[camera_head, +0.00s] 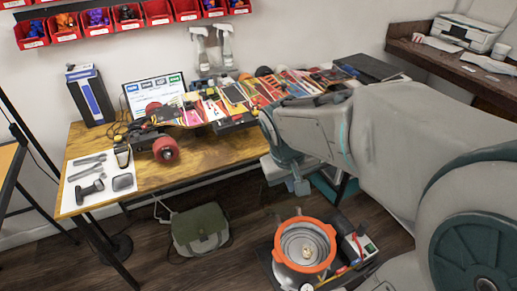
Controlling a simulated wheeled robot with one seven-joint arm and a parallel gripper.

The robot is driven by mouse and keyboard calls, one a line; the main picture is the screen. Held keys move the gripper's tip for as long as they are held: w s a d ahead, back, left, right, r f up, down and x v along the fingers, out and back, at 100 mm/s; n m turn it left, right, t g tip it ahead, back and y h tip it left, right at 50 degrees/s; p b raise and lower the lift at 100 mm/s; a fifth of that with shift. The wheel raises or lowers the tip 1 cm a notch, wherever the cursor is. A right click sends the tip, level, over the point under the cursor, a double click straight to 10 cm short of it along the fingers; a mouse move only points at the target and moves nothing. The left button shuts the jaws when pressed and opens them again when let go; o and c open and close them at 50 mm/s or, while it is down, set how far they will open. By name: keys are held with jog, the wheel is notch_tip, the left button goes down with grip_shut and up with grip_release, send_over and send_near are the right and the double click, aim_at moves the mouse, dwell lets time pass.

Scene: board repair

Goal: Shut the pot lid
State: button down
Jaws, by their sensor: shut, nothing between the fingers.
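The pot (281,264) stands low at the bottom right. It has an orange rim and its grey metal inside shows from above, with a small pale thing at the bottom. I cannot pick out a separate lid over the opening. My gripper (300,187) points down from my arm, above and behind the pot in the picture, near the table's front right corner. It is shut and empty, and no contact with the pot shows.
A wooden workbench (185,166) holds an orange-striped skateboard (195,115), tools and a screen. A box (358,242) with red and green parts stands beside the pot. A green bag (200,230) lies on the floor.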

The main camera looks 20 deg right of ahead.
jog(key=w+d+f+n+h+b, duration=0.1)
jog(key=w+d+f+h+b, duration=0.2)
jog(key=w+f, duration=0.4)
jog(key=w+d+f+n+h+b, duration=0.1)
jog(key=w+f+h+b, duration=0.2)
jog(key=w+f+b, duration=0.3)
jog(key=w+d+f+n+h+b, duration=0.1)
jog(key=w+d+f+h+b, duration=0.15)
jog(key=w+f, duration=0.65)
jog(key=w+a+f+n+t+h+b, duration=0.1)
jog(key=w+a+f+n+t+b, duration=0.25)
jog(key=w+f, duration=0.4)
jog(key=w+a+f+n+t+h+b, duration=0.1)
jog(key=w+a+f+n+t+b, duration=0.1)
jog(key=w+f+n+t+b, duration=0.4)
jog(key=w+d+f+m+g, duration=0.1)
jog(key=w+d+f+m, duration=0.1)
jog(key=w+d, duration=0.4)
jog(key=shift+w+d+f, duration=0.25)
jog(key=shift+d+f, duration=0.45)
jog(key=shift+f, duration=0.05)
jog(key=shift+s, duration=0.15)
